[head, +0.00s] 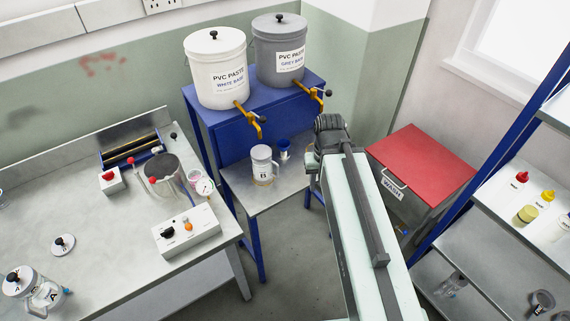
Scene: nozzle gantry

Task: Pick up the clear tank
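No object is plainly labelled as the clear tank. A clear, see-through vessel (46,297) stands at the front left of the steel bench, beside a pale canister with a black knob (17,282). Another small clear container (452,284) lies on the lower right shelf. My gripper (329,133) is at the far end of my pale arm, in front of the blue stand and right of the small steel table. It is well away from both clear containers. Its fingers are not distinguishable, so its opening and any contents are unclear.
White (217,85) and grey (279,55) PVC paste buckets with yellow taps stand on the blue stand (225,112). A canister (264,168) and blue cup (284,150) stand below. A red-lidded wash bin (420,160) is right of my arm. The bench (105,240) has open surface.

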